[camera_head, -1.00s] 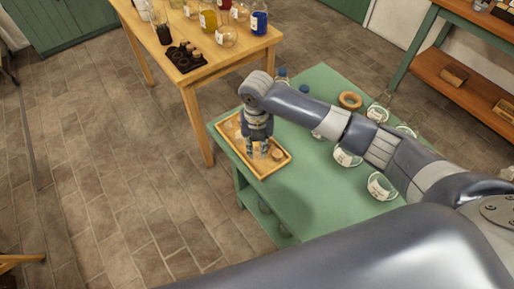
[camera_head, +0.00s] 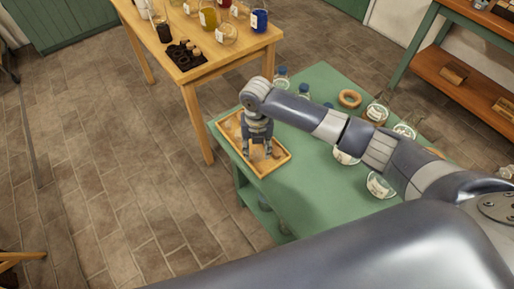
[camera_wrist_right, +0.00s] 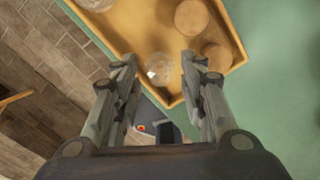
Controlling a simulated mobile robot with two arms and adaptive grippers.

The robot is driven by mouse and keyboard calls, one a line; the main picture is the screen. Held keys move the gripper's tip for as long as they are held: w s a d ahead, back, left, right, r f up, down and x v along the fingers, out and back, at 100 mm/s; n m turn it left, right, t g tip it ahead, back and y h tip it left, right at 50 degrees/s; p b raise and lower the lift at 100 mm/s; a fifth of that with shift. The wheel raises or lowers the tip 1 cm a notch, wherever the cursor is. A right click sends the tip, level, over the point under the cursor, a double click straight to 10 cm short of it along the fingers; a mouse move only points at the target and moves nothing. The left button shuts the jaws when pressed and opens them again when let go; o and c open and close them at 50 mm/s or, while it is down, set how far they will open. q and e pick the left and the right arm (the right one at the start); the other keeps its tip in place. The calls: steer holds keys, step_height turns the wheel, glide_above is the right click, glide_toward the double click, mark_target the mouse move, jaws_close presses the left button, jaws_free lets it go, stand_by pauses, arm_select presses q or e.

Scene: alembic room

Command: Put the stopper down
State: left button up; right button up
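A wooden tray (camera_head: 279,163) lies on the green table (camera_head: 305,192), near its left corner. My right gripper (camera_head: 258,153) points down over the tray, fingers apart. In the right wrist view, a clear glass stopper (camera_wrist_right: 160,68) shows over the tray floor between the fingertips (camera_wrist_right: 160,66), with a gap on each side. Two round cork stoppers (camera_wrist_right: 192,17) (camera_wrist_right: 217,57) lie in the tray beside it. Another clear round piece (camera_wrist_right: 97,4) is cut off at the top edge. In the head view my gripper hides much of the tray. My left gripper is not in view.
Behind and right of the tray stand blue-capped bottles (camera_head: 281,77), a cork ring (camera_head: 350,98) and several glass vessels (camera_head: 380,186). A wooden table (camera_head: 262,43) with flasks and a dark rack stands behind. The green table's front part is clear.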

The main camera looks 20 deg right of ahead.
mark_target(257, 152)
step_height(257, 152, up, 12)
steer(key=b, duration=0.1)
steer(key=shift+b, duration=0.3)
stand_by(0.5)
